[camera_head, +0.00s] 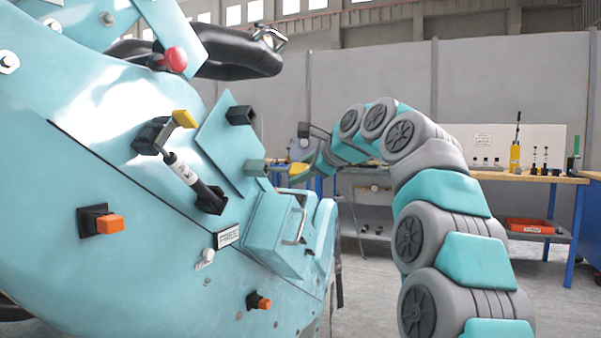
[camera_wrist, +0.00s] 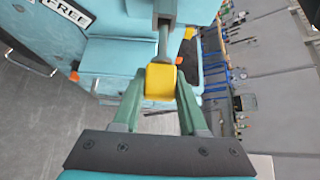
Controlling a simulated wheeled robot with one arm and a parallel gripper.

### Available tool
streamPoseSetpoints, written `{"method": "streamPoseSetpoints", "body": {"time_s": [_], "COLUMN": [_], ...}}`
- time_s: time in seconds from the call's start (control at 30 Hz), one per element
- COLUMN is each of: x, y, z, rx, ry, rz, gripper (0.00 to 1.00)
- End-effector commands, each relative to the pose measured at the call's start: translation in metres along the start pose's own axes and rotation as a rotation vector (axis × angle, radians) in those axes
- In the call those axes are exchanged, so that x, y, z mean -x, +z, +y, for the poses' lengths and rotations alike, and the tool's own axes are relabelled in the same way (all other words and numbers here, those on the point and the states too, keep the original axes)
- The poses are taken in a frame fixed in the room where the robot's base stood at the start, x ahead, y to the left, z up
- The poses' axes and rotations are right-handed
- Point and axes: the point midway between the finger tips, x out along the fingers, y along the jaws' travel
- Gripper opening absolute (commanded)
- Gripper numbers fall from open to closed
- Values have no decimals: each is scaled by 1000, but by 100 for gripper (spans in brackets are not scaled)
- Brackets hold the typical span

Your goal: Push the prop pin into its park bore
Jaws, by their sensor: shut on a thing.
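The prop pin has a yellow grip (camera_head: 298,169) and a thin grey shaft, and lies roughly level beside the teal car. My gripper (camera_head: 304,172) is shut on the yellow grip. In the wrist view both fingers of my gripper (camera_wrist: 160,90) press on the sides of the yellow grip (camera_wrist: 160,82). The shaft (camera_wrist: 164,45) runs from the grip to a square grey block (camera_wrist: 165,10). A length of shaft shows outside the block; the bore's inside is hidden.
A dark block (camera_head: 241,115) sits higher on the plate. A strut with a yellow handle (camera_head: 184,118) and a teal box with a metal handle (camera_head: 276,235) are close by. Orange-ended pegs (camera_head: 109,224) stick out of the car. A workbench (camera_head: 530,177) stands behind right.

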Motion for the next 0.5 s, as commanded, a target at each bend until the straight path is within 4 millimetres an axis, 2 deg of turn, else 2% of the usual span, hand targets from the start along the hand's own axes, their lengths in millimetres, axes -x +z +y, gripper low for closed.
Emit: {"method": "streamPoseSetpoints", "body": {"time_s": [0.5], "x": [-4], "y": [4], "z": [-1], "rx": [1], "ry": [-2], "rz": [0], "gripper": [0]}}
